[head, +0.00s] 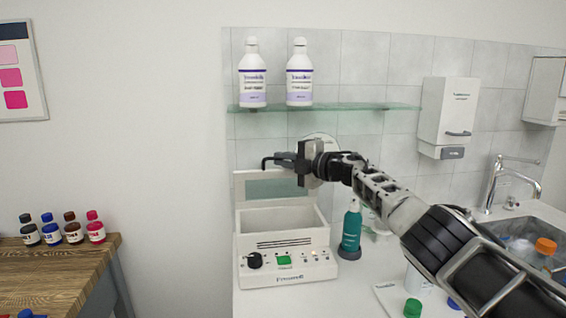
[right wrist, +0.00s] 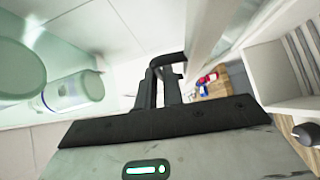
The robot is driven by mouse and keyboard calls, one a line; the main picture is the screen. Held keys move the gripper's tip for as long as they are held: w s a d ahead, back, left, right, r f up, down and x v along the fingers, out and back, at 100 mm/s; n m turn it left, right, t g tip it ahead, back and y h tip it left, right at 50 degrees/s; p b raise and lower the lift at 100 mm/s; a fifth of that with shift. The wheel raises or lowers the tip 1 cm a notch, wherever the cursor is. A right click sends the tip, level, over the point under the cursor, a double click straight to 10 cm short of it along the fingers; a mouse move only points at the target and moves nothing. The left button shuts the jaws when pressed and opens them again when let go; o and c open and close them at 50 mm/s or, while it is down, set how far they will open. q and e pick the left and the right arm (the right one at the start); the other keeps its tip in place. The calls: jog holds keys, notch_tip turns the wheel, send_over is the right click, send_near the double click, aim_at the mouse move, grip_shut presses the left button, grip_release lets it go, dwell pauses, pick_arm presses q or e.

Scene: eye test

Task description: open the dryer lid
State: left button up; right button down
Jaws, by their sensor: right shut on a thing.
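The dryer (head: 284,265) is a white box on the counter in the head view, with a black knob, a green switch and small buttons on its front. Its lid (head: 270,188) stands raised at the back, with a greenish window, and the white inside of the box shows. My right gripper (head: 285,160) is at the lid's top edge, shut on the black lid handle (head: 266,163). In the right wrist view, the gripper (right wrist: 165,88) is around the handle (right wrist: 166,60), beside the white lid edge (right wrist: 207,35). My left gripper is not in view.
A glass shelf (head: 350,106) with two white bottles is above the gripper. A teal bottle (head: 351,232) stands right of the dryer. A sink with a tap (head: 497,185) is at the right. A wooden table (head: 60,262) with several small bottles is at the left.

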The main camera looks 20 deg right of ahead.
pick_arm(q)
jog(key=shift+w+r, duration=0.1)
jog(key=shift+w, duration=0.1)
pick_arm(e)
jog(key=shift+r, duration=0.55)
jog(key=c, duration=1.5)
grip_release()
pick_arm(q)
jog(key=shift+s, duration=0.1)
pick_arm(e)
jog(key=shift+s, duration=0.15)
jog(key=shift+f, duration=0.2)
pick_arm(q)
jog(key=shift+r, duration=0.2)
pick_arm(e)
jog(key=v, duration=1.6)
